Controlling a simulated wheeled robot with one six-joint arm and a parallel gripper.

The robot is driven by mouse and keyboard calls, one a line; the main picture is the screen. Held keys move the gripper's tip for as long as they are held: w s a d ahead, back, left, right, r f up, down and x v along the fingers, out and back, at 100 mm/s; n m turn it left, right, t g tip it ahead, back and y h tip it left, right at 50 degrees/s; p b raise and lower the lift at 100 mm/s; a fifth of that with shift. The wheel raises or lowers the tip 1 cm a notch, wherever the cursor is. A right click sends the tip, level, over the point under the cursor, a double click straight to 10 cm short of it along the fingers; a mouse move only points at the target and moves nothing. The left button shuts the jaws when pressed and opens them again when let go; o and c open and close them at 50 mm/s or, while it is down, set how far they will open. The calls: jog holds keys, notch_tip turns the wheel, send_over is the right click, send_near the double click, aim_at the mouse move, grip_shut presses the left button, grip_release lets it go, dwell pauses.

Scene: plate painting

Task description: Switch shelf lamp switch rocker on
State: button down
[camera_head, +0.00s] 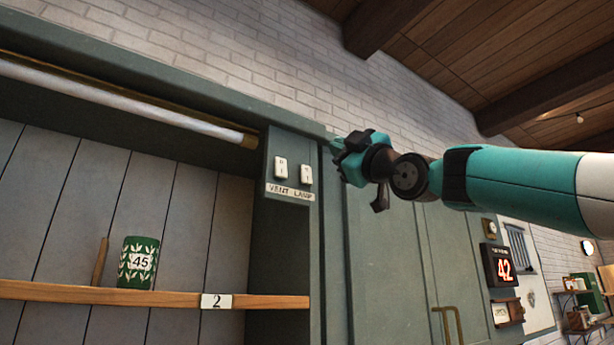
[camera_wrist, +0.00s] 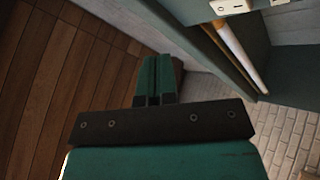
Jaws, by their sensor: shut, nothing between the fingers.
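Two white rocker switches sit on the grey-green cabinet post, above a label reading "VENT LAMP" (camera_head: 290,192). The vent rocker (camera_head: 281,167) is on the left, and the lamp rocker (camera_head: 306,174) is on the right. I cannot tell which way the lamp rocker is tipped. My gripper (camera_head: 333,140) is up and to the right of the lamp rocker, apart from it in the picture. Its fingers are together and empty in the wrist view (camera_wrist: 154,75). Part of a switch plate (camera_wrist: 232,6) shows at that view's top edge. The white lamp tube (camera_head: 120,102) runs under the cabinet top.
A wooden shelf (camera_head: 100,293) tagged "2" holds a green patterned cup (camera_head: 138,263) marked 45. Closed cabinet doors (camera_head: 400,265) stand below my arm, with a brass handle (camera_head: 449,325). A red display (camera_head: 498,266) reads 42. Open air surrounds my gripper.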

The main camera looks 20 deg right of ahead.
jog(key=p, duration=0.3)
send_near(303, 166)
notch_tip(303, 166, up, 4)
jog(key=w+a, duration=0.1)
jog(key=w, duration=0.1)
jog(key=shift+w+a+f, duration=0.25)
jog(key=shift+w+a, duration=0.2)
jog(key=shift+w, duration=0.05)
jog(key=shift+w, duration=0.1)
dwell(1.2)
jog(key=shift+w+a, duration=0.1)
jog(key=shift+w, duration=0.15)
jog(key=shift+w, duration=0.2)
dwell(0.6)
jog(key=shift+s+b, duration=0.1)
jog(key=shift+b, duration=0.2)
jog(key=shift+s+b, duration=0.35)
jog(key=shift+s, duration=0.1)
jog(key=shift+s, duration=0.1)
